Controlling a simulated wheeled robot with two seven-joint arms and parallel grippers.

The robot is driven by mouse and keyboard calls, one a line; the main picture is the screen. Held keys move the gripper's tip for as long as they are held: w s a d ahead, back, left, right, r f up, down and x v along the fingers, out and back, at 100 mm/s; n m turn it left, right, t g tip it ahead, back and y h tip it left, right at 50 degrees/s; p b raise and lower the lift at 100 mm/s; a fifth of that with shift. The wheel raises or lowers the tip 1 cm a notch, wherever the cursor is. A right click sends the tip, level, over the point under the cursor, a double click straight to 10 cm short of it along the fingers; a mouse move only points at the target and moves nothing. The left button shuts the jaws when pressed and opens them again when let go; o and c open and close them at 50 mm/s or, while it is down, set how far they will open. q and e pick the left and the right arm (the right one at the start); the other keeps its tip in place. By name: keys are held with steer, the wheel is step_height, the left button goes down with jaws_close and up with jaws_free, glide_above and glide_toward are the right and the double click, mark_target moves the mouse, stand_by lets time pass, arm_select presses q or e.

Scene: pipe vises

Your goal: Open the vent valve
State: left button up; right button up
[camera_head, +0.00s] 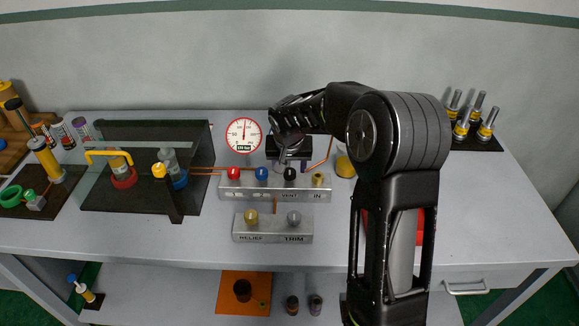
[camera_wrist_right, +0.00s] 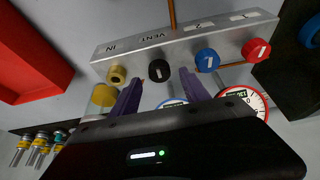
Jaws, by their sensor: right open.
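The vent valve is a black knob (camera_head: 290,173) on the front of the upper grey manifold block, above the word VENT. It also shows in the right wrist view as a black knob (camera_wrist_right: 159,70) with a white pointer mark that looks upright there. My right gripper (camera_head: 290,163) is open, just behind the knob in the head view. In the right wrist view its purple fingers (camera_wrist_right: 161,92) point toward the black knob, one on either side of its line. I cannot tell whether they touch it. My left gripper is not in view.
A red knob (camera_head: 233,173) and a blue knob (camera_head: 261,173) sit left of the vent knob, a brass fitting (camera_head: 318,180) right. A round gauge (camera_head: 243,135) stands behind. A lower block (camera_head: 272,228) carries two knobs. The table front (camera_head: 150,240) is clear.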

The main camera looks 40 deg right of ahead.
mark_target(290, 174)
steer(key=shift+x, duration=1.2)
jaws_close()
